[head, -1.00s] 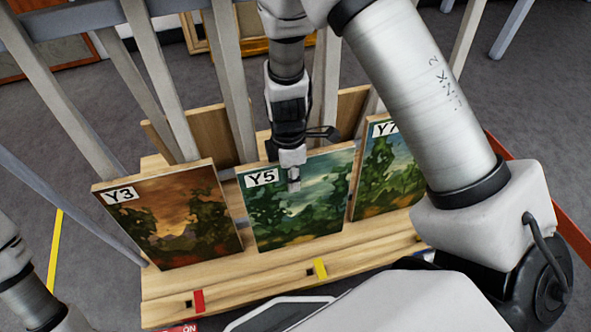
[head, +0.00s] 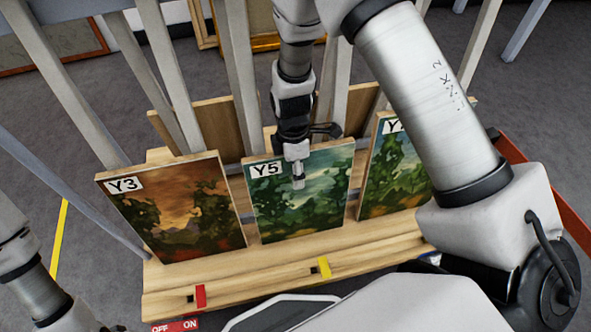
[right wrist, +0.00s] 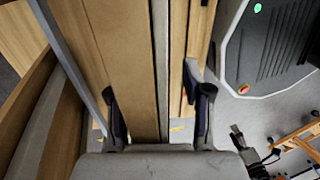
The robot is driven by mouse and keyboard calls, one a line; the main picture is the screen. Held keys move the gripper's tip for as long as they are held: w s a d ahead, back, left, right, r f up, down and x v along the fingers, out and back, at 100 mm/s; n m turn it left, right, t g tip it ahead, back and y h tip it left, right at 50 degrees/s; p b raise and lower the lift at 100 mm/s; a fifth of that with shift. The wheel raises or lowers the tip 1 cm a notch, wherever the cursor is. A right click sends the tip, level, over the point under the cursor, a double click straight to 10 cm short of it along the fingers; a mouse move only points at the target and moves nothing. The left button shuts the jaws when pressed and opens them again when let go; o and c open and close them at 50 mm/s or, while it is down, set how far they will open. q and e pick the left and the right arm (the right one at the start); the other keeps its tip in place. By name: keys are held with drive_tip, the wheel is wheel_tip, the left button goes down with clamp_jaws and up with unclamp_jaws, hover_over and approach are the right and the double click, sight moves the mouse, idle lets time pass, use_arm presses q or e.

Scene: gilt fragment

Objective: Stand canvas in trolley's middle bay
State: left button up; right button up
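Canvas Y3 (head: 185,215), canvas Y5 (head: 300,210) and canvas Y7 (head: 400,185) stand side by side, leaning back on a wooden ledge (head: 230,285). Y3 is orange-brown; the other two are green. My right gripper (head: 297,168) points down at the top edge of Y5, with one finger in front of its painted face. The right wrist view shows its two fingers (right wrist: 160,115) wide apart, with wooden and grey edges between them; no grip is visible. Grey uprights (head: 240,85) rise behind; I cannot tell clearly which frame is the trolley.
A red tab (head: 201,296) and a yellow tab (head: 324,267) mark the ledge front below Y3 and Y5. Brown boards (head: 218,130) stand behind the canvases. My right arm covers part of Y7. Grey floor (head: 60,110) shows at left.

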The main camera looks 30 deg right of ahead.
drive_tip(key=r, duration=0.4)
drive_tip(key=w+r, duration=0.1)
drive_tip(key=r, duration=0.7)
drive_tip(key=shift+w+d, duration=0.25)
drive_tip(key=shift+w, duration=0.15)
drive_tip(key=shift+f, duration=0.15)
